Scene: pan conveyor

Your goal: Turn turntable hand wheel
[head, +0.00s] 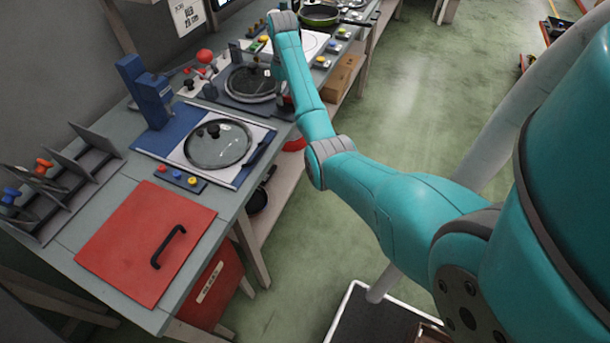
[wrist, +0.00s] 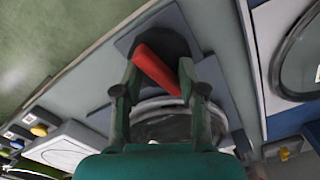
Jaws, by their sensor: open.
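The hand wheel (wrist: 176,45) looks like a dark round disc at the table's edge in the wrist view, partly covered by a red bar (wrist: 152,68). My gripper (wrist: 158,78) is open, with its two dark fingers on either side of the lower part of the red bar. There my arm hides the wheel and most of my gripper.
A glass-lidded pan (head: 217,146) sits on a blue and white station nearer on the bench. A red panel with a black handle (head: 130,250) and a rack of tools (head: 62,178) lie at the near end. Green floor to the right is mostly clear.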

